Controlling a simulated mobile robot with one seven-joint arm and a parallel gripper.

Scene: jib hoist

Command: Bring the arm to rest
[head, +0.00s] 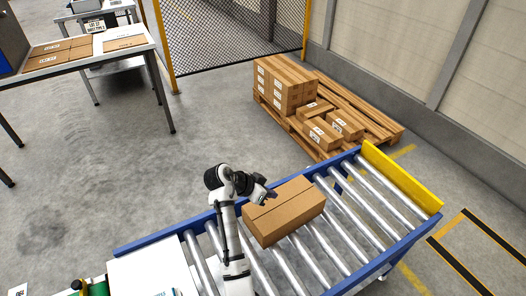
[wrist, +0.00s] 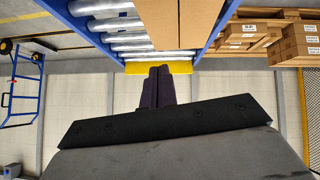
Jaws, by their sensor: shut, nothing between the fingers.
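My gripper (head: 271,197) is at the end of my white arm, over the roller conveyor, close beside a brown cardboard box (head: 285,212). In the head view I cannot tell whether it touches the box. In the wrist view my gripper (wrist: 158,70) shows two dark fingers shut together, with nothing between them. The box also shows in the wrist view (wrist: 178,22) at the top, beyond the fingers. The box rests on the rollers.
The roller conveyor has a blue frame (head: 152,239) and a yellow end stop (head: 398,176). A wooden pallet (head: 378,128) with several boxes stands behind it. A table (head: 90,57) with flat cartons is at upper left. Grey floor (head: 100,160) between is clear.

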